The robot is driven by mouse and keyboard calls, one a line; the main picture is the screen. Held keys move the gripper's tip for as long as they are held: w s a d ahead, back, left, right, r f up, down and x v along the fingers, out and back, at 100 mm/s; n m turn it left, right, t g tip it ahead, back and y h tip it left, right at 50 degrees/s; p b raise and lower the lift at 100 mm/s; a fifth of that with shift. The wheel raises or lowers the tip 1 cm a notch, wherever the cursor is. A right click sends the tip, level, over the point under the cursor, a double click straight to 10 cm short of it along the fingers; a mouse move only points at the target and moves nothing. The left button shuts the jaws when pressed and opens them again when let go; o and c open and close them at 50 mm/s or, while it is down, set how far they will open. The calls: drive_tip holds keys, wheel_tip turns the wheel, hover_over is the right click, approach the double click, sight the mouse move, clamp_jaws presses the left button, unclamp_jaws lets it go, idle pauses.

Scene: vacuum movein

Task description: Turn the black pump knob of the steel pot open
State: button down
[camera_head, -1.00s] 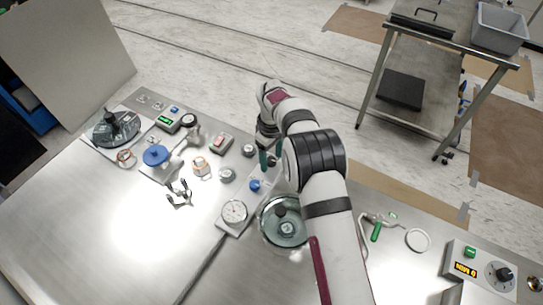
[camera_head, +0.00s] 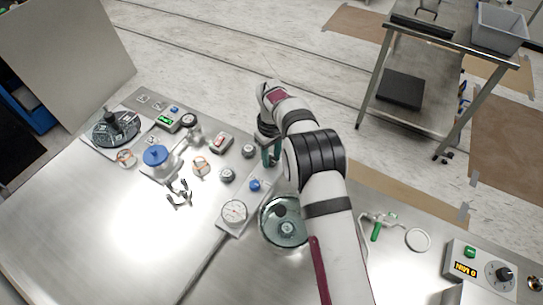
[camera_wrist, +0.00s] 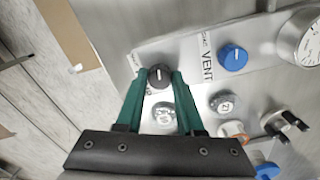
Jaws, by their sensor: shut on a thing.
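The black pump knob (camera_wrist: 159,76) is in the wrist view, with a pale mark line on its face. My gripper (camera_wrist: 158,78) has its two green fingers on either side of the knob, shut on it. In the head view my green fingers (camera_head: 270,154) point down at the panel's far end, and the knob is hidden behind them. The round steel pot (camera_head: 283,226) with a clear top stands beside my arm, partly covered by it.
A blue knob (camera_wrist: 233,57) marked VENT sits right of the black knob. A grey knob (camera_wrist: 222,102) and another grey knob (camera_wrist: 164,115) are close by. A dial gauge (camera_head: 234,211) stands at the panel's near end. The front left table is clear.

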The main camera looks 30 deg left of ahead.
drive_tip(key=m, duration=1.2)
drive_tip(key=shift+a+m, duration=0.1)
drive_tip(key=shift+m, duration=1.7)
drive_tip(key=c, duration=0.5)
unclamp_jaws()
